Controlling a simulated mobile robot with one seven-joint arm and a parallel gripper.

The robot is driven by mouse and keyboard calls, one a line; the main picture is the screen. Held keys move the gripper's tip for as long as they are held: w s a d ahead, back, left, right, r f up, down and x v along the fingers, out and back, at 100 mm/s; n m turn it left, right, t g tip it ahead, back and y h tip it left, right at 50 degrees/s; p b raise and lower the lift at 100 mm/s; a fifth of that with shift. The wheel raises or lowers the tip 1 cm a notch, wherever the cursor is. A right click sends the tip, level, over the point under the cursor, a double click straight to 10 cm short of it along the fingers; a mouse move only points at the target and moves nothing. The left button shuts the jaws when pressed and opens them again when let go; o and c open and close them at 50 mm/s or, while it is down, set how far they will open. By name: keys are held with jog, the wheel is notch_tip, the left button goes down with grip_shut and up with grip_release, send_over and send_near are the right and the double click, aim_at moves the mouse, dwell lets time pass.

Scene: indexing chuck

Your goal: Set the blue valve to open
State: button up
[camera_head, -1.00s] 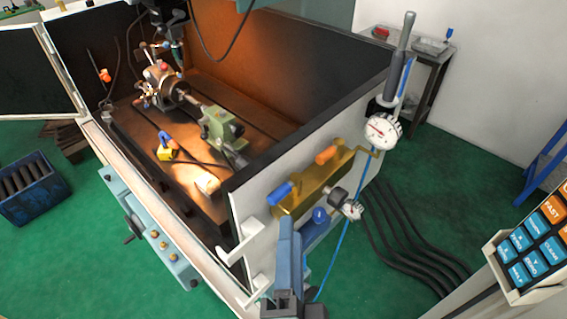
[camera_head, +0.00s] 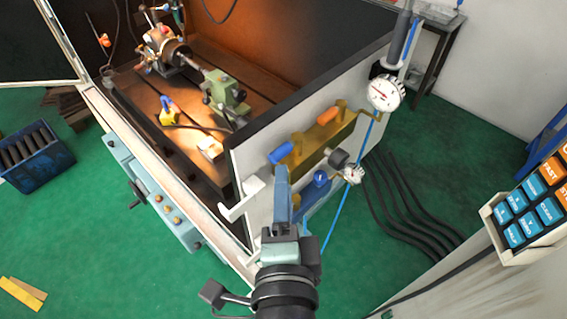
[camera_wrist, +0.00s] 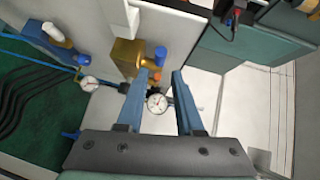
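The blue valve has a blue lever handle (camera_head: 281,153) at the left end of a brass manifold (camera_head: 325,145) on the machine's white side panel.
An orange handle (camera_head: 328,117) sits on the same manifold, right of the blue one. A large gauge (camera_head: 385,93), a small gauge (camera_head: 353,174) and a blue hose are to the right. A white hook bracket (camera_head: 240,203) juts out left of my gripper.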

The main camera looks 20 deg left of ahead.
aim_at(283, 156)
jog(key=shift+b+x, duration=0.7)
jog(key=shift+x, duration=0.25)
jog(key=p+x, duration=0.1)
jog(key=x, duration=0.2)
jog(key=shift+w+a, duration=0.1)
jog(key=shift+w, duration=0.25)
jog(key=shift+w+a+f+p, duration=0.1)
jog(key=shift+w+a+p, duration=0.25)
jog(key=shift+w, duration=0.3)
grip_shut()
